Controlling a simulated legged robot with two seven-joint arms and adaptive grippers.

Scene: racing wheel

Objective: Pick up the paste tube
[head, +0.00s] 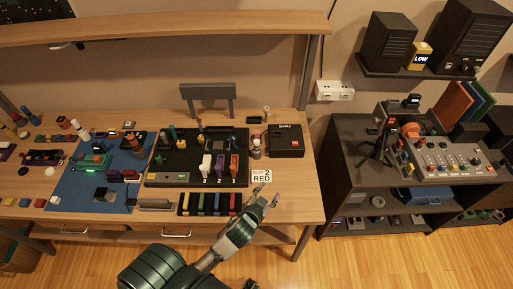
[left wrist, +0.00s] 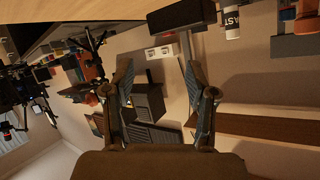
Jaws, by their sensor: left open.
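The paste tube, white and upright with part of the lettering "AST" showing, is at the top right of the left wrist view (left wrist: 232,22), cut off by the frame edge. My right gripper is not in view.
The black box (head: 287,141) stands right of the tube. A black tray (head: 165,178) with tools and a blue mat (head: 62,190) lie left. A dark side table (head: 350,170) stands right, beyond a gap.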

